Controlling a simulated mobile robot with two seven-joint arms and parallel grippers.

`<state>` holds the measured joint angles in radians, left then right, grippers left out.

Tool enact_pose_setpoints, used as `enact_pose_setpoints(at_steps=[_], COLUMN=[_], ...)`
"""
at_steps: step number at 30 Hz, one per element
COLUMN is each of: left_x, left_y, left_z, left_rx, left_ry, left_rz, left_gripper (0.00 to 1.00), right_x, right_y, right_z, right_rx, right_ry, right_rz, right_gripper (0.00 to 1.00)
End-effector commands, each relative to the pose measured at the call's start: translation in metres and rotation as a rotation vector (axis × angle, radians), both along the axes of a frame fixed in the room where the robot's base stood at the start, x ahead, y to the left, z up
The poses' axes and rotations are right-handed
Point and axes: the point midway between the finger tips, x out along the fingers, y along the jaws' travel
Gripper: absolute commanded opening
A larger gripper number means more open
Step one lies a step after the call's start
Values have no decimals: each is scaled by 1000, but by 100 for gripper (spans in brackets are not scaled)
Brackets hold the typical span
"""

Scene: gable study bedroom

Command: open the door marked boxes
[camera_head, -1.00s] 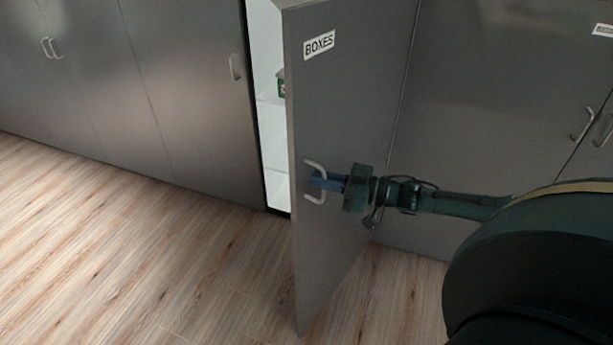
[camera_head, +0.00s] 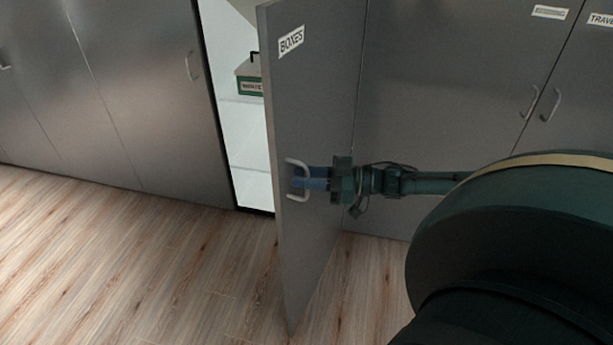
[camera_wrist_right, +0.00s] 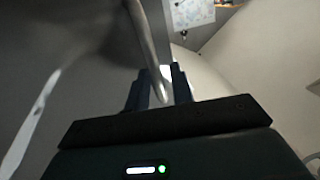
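The grey door marked BOXES (camera_head: 318,105) stands part open, swung out from the cabinet, with its white label near the top. Its pale D-shaped handle (camera_head: 300,162) is on the front face near the free edge. My right gripper (camera_head: 306,178) is at this handle, its blue fingers on either side of the bar. In the right wrist view the handle (camera_wrist_right: 147,40) runs down between the two fingers (camera_wrist_right: 160,90), which look closed on it. My left gripper is not in view.
Behind the door, white shelves (camera_head: 247,130) show, with a box with a green label (camera_head: 249,78) on one. Shut grey doors with handles (camera_head: 192,66) stand to both sides. The wooden floor (camera_head: 150,270) in front is clear.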

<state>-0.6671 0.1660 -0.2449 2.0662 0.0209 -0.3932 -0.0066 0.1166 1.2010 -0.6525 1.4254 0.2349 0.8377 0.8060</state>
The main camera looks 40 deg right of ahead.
Motion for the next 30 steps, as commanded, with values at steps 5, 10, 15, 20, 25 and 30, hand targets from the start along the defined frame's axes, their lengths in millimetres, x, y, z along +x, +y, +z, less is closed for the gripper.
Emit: enact_pose_setpoints(at_steps=[5,10,15,20,25,30], left_x=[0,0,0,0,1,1], left_y=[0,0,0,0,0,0], left_z=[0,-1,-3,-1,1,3], left_rx=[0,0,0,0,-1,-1], left_ry=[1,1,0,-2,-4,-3], left_rz=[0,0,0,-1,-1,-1], left_gripper=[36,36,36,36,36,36], right_x=[0,-3,-22,-48,-74,-89], right_y=[0,-4,-22,-47,-72,-87], right_z=[0,-1,-2,-2,-1,0], right_rx=[-1,-2,-6,-6,-6,-3], right_ry=[0,2,5,9,6,3], right_rz=[-1,-2,-1,-2,-1,-1], right_gripper=[26,26,26,26,26,26])
